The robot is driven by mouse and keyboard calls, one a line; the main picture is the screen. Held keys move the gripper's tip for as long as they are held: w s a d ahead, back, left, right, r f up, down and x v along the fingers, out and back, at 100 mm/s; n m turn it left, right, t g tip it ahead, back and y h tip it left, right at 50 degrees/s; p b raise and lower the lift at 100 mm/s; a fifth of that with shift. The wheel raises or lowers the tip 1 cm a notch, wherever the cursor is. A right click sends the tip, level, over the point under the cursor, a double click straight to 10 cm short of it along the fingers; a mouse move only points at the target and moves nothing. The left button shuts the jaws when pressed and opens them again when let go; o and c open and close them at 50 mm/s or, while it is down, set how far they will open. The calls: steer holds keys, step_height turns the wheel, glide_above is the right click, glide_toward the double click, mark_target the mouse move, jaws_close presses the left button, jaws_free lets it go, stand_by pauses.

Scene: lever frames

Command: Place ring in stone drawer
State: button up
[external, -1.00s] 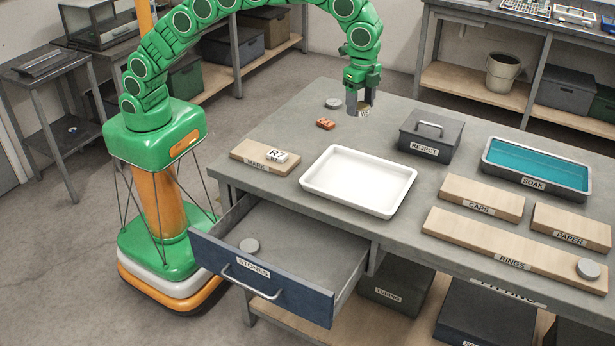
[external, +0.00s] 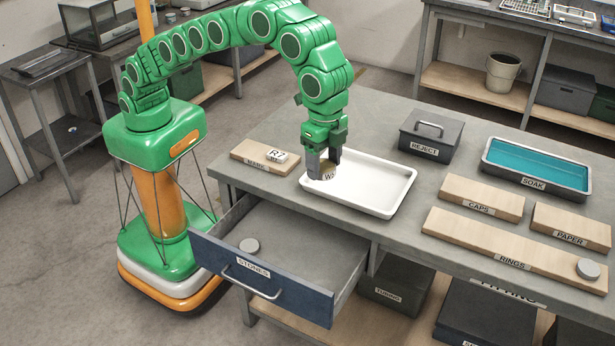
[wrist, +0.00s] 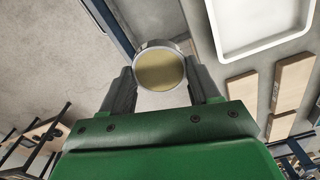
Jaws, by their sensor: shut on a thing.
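The blue-fronted drawer labelled STONES (external: 310,303) stands pulled out below and to the left of the gripper. A grey disc (external: 249,245) lies inside near its left side, and most of the drawer floor is bare. The gripper is apart from the drawer.
The white tray (external: 384,206) lies under and right of the gripper. A MARK board (external: 243,152) with an R7 tag block is to the left. The REJECT box (external: 432,135) and SOAK tray (external: 535,182) stand behind. The RINGS board (external: 480,242) bears a grey disc (external: 588,268).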

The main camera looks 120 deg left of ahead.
mark_target(317, 279)
steer(key=shift+d, duration=0.85)
step_height(317, 279, down, 35)
steer(key=shift+s+f, duration=0.1)
steer(key=shift+f, duration=0.05)
steer(key=shift+f, duration=0.1)
steer(key=o, duration=1.2)
step_height(317, 279, up, 12)
steer(key=shift+r, duration=0.1)
